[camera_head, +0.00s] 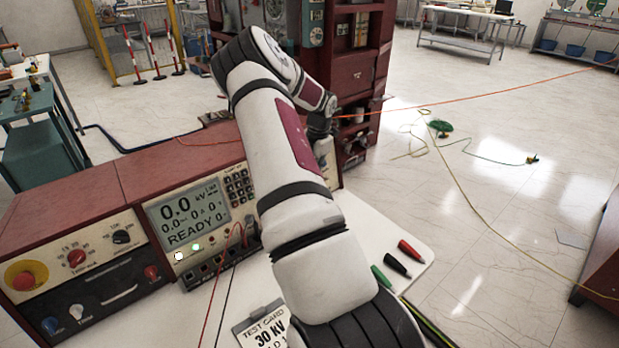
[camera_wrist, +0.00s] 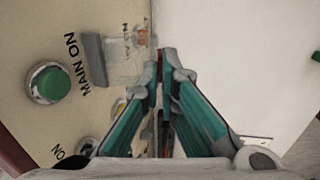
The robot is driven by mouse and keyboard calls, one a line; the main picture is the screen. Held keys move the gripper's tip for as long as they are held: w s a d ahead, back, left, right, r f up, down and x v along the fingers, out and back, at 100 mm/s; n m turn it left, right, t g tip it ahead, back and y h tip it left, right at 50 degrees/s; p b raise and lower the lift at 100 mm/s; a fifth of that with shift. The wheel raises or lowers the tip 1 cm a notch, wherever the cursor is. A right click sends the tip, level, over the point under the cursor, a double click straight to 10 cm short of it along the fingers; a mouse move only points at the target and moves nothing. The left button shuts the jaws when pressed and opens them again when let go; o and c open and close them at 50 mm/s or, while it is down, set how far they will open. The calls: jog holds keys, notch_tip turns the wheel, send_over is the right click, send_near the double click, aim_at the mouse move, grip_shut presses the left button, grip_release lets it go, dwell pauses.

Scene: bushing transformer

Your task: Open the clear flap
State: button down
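The clear flap (camera_wrist: 124,62) shows in the wrist view on the cream panel. It is a see-through cover with a grey bar (camera_wrist: 95,60) along its left side, and it appears to lie against the panel. My gripper (camera_wrist: 162,52) has its two teal fingers with their tips together at the flap's right edge. I see nothing held between them, and I cannot tell whether they touch the flap. In the head view my arm reaches over the tester, and the gripper and flap are hidden.
A green MAIN ON button (camera_wrist: 49,84) sits left of the flap. In the head view the red tester (camera_head: 190,205) with its display stands on a white table (camera_head: 385,238). Red, black and green plugs (camera_head: 397,261) and a test card (camera_head: 262,328) lie there.

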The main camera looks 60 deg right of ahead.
jog(key=g+b, duration=0.1)
jog(key=w+r+g+b, duration=0.1)
jog(key=b, duration=0.1)
jog(key=g+y+b, duration=0.1)
jog(key=g+b, duration=0.1)
jog(key=shift+w+d+r, duration=0.2)
jog(key=shift+w+d, duration=0.05)
jog(key=shift+w, duration=0.15)
jog(key=g+b, duration=0.1)
jog(key=b, duration=0.1)
jog(key=r+g+y+b, duration=0.1)
jog(key=b, duration=0.1)
jog(key=shift+w+d+r, duration=0.1)
jog(key=shift+w, duration=0.3)
jog(key=shift+r+g, duration=0.15)
jog(key=shift+g, duration=0.15)
jog(key=c, duration=1.8)
grip_release()
jog(key=shift+c, duration=0.2)
notch_tip(320, 180, up, 10)
